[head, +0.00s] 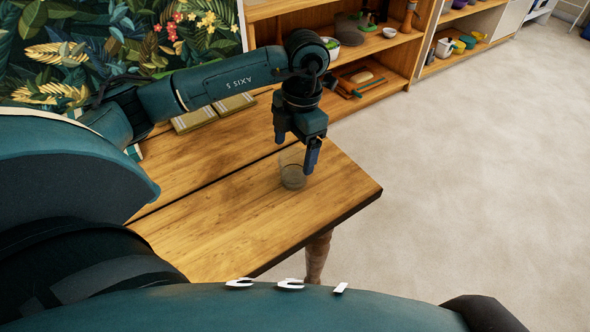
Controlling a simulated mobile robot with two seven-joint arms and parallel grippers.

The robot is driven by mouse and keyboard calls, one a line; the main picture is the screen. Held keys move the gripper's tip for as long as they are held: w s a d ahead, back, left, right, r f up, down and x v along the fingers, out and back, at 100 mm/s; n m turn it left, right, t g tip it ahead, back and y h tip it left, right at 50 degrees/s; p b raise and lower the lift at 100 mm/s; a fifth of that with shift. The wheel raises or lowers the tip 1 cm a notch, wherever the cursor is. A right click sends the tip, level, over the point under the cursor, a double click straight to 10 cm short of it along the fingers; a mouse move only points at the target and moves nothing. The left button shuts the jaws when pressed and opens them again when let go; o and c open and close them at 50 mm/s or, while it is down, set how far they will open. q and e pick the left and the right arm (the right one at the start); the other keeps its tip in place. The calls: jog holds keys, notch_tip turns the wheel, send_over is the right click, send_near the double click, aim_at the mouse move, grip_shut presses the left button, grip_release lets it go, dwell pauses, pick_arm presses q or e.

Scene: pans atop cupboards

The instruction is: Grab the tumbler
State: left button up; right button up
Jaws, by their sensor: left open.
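A clear glass tumbler (292,177) stands upright near the right end of the wooden table (215,225). My left gripper (296,157) points down right above it, with its fingers apart. One finger shows at the tumbler's right side near the rim, and the other is by its far left side. I cannot tell whether either finger touches the glass. The tumbler's top is partly hidden by the gripper. My right gripper is not in view.
Two greenish mats or books (214,112) lie at the table's back. Behind the table stands a wooden shelf (385,50) with bowls, a cutting board and other items. The floor (460,180) to the right is clear.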

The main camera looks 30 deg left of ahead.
pick_arm(q)
jog(key=shift+s+a+f, duration=0.1)
jog(key=shift+s+f, duration=0.05)
jog(key=shift+f, duration=3.4)
jog(key=shift+c, duration=0.3)
jog(key=c, duration=1.1)
